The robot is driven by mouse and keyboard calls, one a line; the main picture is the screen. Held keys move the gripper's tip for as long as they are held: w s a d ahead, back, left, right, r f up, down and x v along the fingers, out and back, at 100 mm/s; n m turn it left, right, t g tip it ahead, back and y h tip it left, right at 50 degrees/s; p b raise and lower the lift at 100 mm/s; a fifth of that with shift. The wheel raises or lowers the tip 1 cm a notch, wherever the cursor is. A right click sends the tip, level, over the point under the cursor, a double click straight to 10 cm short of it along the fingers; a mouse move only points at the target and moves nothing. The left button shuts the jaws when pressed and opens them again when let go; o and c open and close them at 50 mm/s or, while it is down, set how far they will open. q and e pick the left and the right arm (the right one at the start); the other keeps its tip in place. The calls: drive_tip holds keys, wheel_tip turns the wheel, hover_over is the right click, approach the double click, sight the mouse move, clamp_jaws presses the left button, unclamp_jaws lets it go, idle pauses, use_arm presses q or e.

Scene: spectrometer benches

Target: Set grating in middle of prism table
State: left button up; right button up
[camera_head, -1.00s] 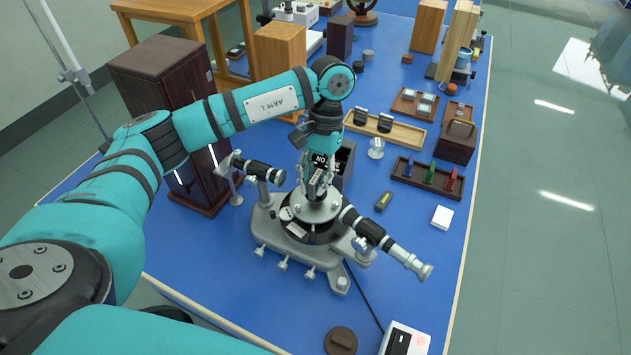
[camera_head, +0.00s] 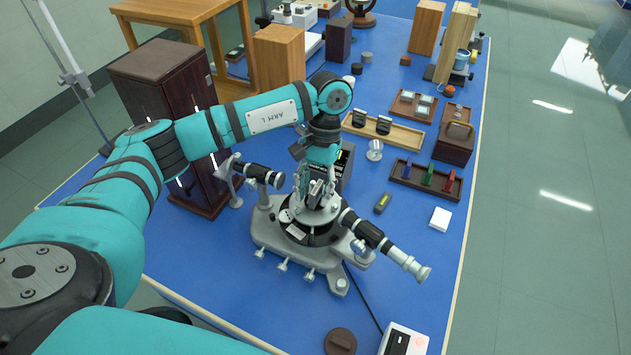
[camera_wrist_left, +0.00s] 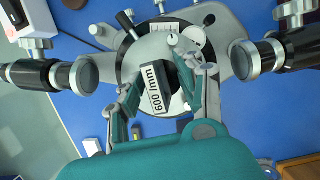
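The grating (camera_wrist_left: 157,92), a dark block with a white "600 l/mm" label, stands on the round prism table (camera_wrist_left: 150,47) of the spectrometer, near its middle. It also shows small in the head view (camera_head: 316,188). My left gripper (camera_wrist_left: 155,82) is over the table with its fingers apart, one on each side of the grating. A gap shows between the grating and the left-hand finger; contact at the right-hand finger is unclear. The gripper also shows in the head view (camera_head: 315,184), pointing down. My right gripper is not in view.
The telescope (camera_head: 385,243) reaches to the front right and the collimator (camera_head: 262,174) to the left of the table. A wooden tray (camera_head: 402,131) with two dark pieces lies behind. A tray of colored pieces (camera_head: 427,180) is at right. A dark cabinet (camera_head: 165,85) stands left.

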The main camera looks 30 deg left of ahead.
sight(316, 185)
use_arm(q)
drive_tip(key=b+v, duration=0.2)
drive_tip(key=v, duration=0.3)
drive_tip(key=shift+w+r, duration=0.1)
drive_tip(key=shift+w, duration=0.05)
drive_tip(key=v, duration=0.7)
